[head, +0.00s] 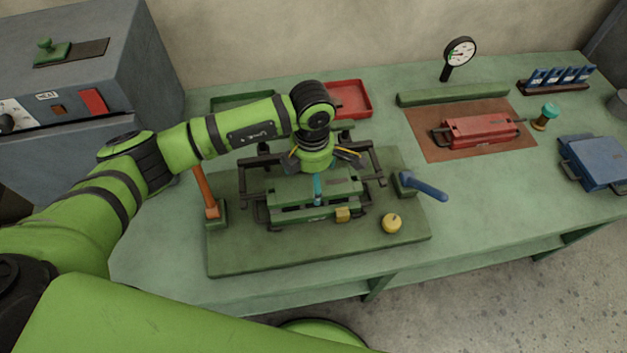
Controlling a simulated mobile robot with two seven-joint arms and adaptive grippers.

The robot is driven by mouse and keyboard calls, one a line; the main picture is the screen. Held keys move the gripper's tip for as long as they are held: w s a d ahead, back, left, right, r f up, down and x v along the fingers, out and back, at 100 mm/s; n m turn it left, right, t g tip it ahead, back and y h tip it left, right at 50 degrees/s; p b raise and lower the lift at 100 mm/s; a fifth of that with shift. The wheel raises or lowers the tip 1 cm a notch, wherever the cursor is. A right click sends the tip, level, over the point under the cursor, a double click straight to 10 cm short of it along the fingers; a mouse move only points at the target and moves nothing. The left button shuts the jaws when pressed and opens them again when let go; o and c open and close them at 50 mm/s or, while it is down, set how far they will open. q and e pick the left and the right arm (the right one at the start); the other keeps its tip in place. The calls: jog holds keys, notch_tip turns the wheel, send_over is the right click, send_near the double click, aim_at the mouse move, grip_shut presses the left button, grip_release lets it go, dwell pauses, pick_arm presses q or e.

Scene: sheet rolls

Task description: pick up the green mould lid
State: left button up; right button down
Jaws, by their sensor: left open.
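The green mould lid (290,189) lies on top of a green mould in a dark frame at the middle of the workbench. The gripper and wrist hide part of the lid's back edge. I cannot tell whether the fingers touch the lid. My right gripper is not in view.
The mould sits on a dark green base plate (240,255) with an orange upright handle (205,195), a blue lever (425,187) and a yellow knob (391,223).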

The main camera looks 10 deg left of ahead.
pick_arm(q)
jog(key=shift+f, duration=0.1)
jog(key=c, duration=1.4)
jog(key=shift+w, duration=0.1)
jog(key=shift+r, duration=0.2)
